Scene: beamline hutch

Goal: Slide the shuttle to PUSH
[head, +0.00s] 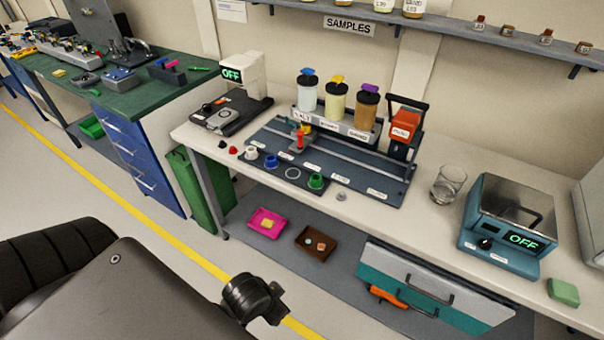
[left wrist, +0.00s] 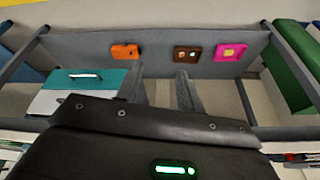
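The shuttle (head: 300,139), a small grey block with a red knob and a yellow part, sits near the left end of a grey rail on a dark plate (head: 385,193). Several white labels lie along the plate's front; their text is too small to read. A red-orange unit on a black frame (head: 404,124) stands at the plate's right end. Its label seems to read PUSH. In the left wrist view my left gripper (left wrist: 162,90) has its two grey fingers apart with nothing between them, above the lower shelf. It is away from the shuttle. My right gripper is not in view.
Three capped bottles (head: 336,100) stand in a holder behind the rail. Coloured knobs and rings (head: 316,181) sit in front. A glass beaker (head: 447,185) and a teal OFF device (head: 508,222) are right. Pink (head: 268,223) and brown (head: 316,243) trays lie on the lower shelf.

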